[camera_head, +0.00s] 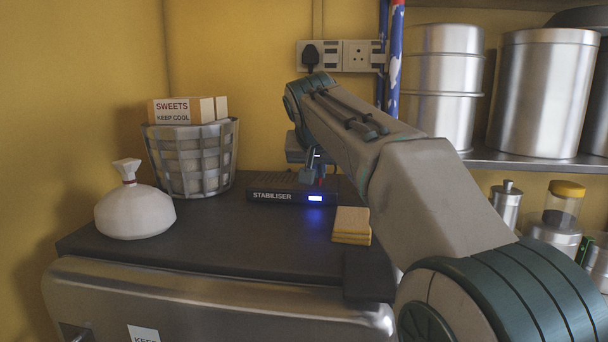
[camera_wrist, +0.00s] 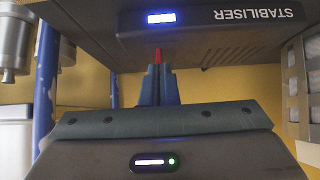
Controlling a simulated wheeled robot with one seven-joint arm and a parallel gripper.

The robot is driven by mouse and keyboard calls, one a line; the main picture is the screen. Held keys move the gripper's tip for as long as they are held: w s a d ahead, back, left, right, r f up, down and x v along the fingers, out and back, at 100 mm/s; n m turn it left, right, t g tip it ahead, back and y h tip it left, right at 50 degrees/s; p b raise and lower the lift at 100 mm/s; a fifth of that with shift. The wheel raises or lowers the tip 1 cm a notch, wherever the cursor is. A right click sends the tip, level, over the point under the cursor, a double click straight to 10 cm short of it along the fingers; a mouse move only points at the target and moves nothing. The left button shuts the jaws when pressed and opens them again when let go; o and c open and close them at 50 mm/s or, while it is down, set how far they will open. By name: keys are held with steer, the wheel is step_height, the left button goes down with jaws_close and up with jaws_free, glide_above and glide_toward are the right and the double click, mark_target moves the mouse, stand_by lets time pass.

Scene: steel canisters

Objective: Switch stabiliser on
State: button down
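The stabiliser (camera_head: 272,195) is a flat dark box with white lettering, lying on the dark counter top against the back wall. Its small display (camera_head: 315,198) glows blue-white. In the wrist view the stabiliser (camera_wrist: 208,25) appears upside down, with the lit display near the top. My gripper (camera_head: 318,177) is just over the right part of the stabiliser, near the display. In the wrist view my gripper (camera_wrist: 158,56) has its fingers together, with red at the tip, and looks empty. I cannot tell whether the tip touches the stabiliser. No switch can be made out.
A basket (camera_head: 180,188) with a sweets box (camera_head: 180,111) and a white tied sack (camera_head: 135,213) stand left. Yellow sponges (camera_head: 351,222) lie right of the stabiliser. A wall socket (camera_head: 339,56) holds a black plug. Steel canisters (camera_head: 540,95) stand on the right shelf.

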steer(key=shift+w+d, duration=0.15)
steer(key=shift+d, duration=0.05)
steer(key=shift+w+d+r+p, duration=0.1)
steer(key=shift+w+r+p, duration=0.35)
steer(key=shift+p, duration=0.4)
steer(key=shift+w+d+f, duration=0.15)
steer(key=shift+w+f, duration=0.1)
steer(key=shift+w, duration=0.3)
steer(key=shift+s+a+r, duration=0.15)
steer(key=shift+s+a, duration=0.05)
steer(key=shift+a, duration=0.05)
steer(key=shift+w+d+r+p, duration=0.1)
steer(key=shift+r+p, duration=0.45)
steer(key=shift+p, duration=0.05)
step_height(320, 180, up, 3)
steer(key=p, duration=0.3)
steer(key=shift+w, duration=0.15)
steer(key=b+v, duration=0.1)
steer(key=v, duration=0.8)
steer(key=shift+r, duration=0.65)
